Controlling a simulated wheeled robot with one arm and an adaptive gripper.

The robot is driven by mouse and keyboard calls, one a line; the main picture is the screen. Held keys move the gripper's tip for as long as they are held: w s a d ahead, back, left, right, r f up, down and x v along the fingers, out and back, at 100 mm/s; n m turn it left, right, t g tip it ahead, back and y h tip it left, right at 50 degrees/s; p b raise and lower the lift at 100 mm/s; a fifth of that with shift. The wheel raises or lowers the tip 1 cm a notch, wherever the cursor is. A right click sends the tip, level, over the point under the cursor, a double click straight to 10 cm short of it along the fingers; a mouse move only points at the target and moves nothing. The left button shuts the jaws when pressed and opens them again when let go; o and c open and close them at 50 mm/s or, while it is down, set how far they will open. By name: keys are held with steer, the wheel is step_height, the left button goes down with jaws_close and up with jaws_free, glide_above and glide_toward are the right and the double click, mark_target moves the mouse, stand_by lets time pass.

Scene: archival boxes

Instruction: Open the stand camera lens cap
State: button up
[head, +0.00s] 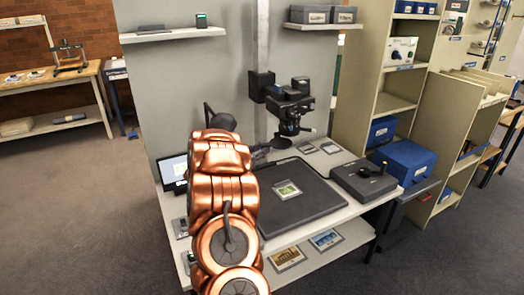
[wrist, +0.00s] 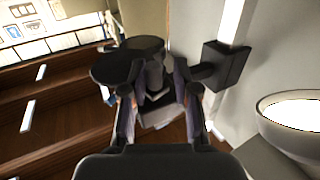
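The stand camera (head: 291,92) is dark and hangs from the pale column above the copy stand's board. Its lens points down, with a small pale tab (head: 308,129) at the lower end; I cannot tell whether this is the cap. My gripper (head: 275,146) is below and left of the lens in the head view, partly hidden by my arm. In the wrist view my gripper (wrist: 158,92) has its fingers apart. The dark camera (wrist: 130,62) shows beyond and between them. I cannot make out the cap there or tell whether the fingers touch anything.
A black board (head: 315,205) with a small picture (head: 288,190) lies under the camera. A dark control box (head: 362,181) stands at its right. A lamp (wrist: 292,112) is close on the right in the wrist view. Shelves with blue boxes (head: 403,158) stand right.

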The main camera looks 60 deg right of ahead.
steer(key=shift+o, duration=0.5)
steer(key=shift+s, duration=0.1)
steer(key=w+a, duration=0.1)
steer(key=a, duration=1.1)
steer(key=shift+w, duration=0.25)
steer(key=shift+d, duration=0.1)
